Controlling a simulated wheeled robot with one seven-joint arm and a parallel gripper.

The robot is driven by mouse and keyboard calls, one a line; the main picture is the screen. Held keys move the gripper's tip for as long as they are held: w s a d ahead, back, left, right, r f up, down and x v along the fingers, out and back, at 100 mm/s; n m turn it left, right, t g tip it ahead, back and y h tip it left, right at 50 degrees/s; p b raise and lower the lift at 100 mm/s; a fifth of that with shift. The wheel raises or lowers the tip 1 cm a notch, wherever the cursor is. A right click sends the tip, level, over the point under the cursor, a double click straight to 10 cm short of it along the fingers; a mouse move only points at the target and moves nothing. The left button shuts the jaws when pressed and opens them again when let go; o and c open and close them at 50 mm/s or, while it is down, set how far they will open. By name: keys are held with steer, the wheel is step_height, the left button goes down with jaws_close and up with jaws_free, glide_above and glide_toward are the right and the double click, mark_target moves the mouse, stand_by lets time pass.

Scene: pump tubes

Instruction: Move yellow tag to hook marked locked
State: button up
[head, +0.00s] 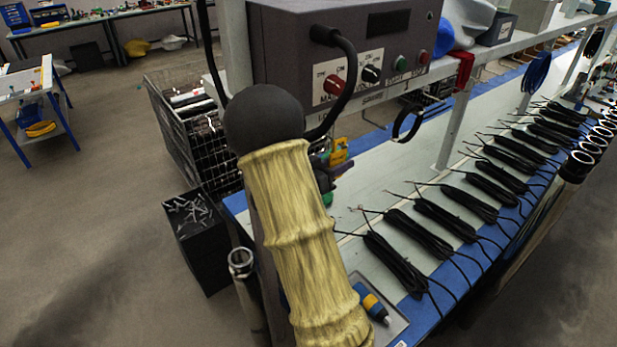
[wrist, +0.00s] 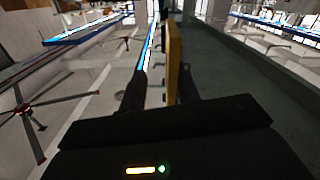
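The yellow tag (head: 339,152) shows in the head view just beyond my arm, below the grey control box. My dark gripper (head: 330,175) is beside it, mostly hidden behind my sleeved arm. In the wrist view the tag (wrist: 174,65) stands upright, seen nearly edge-on. It is close to the right finger of my gripper (wrist: 163,88), with a clear gap to the left finger. The fingers are apart; contact with the tag cannot be made out. No hook marked locked can be made out; the view below the box is partly hidden.
The control box (head: 345,50) with knobs and buttons stands on a shelf above the bench. Several black cable bundles (head: 395,262) lie along the bench (head: 365,190). A yellow-blue tool (head: 372,303) lies near its front. A wire cage (head: 180,120) and black bin (head: 203,255) stand left.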

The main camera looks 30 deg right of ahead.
steer(key=s+a+b, duration=0.1)
steer(key=a+b, duration=0.4)
steer(key=a, duration=1.1)
steer(key=shift+s+a, duration=0.15)
steer(key=shift+a, duration=0.05)
steer(key=w+a+f+n+t+y, duration=0.1)
steer(key=w+f+n+t+y, duration=0.1)
steer(key=w+n+t+y, duration=0.4)
steer(key=w+a+f+n+t+y, duration=0.1)
steer(key=a+f+n+t+y, duration=0.25)
steer(key=a+y, duration=0.4)
steer(key=s+a+f+n+g+y, duration=0.1)
steer(key=s+f+n+g+y, duration=0.1)
steer(key=s, duration=0.7)
steer(key=s+a+f+n+g+y, duration=0.2)
steer(key=s+f+g, duration=0.3)
steer(key=s, duration=0.5)
steer(key=shift+f+n+g, duration=0.25)
steer(key=shift+n+g, duration=0.3)
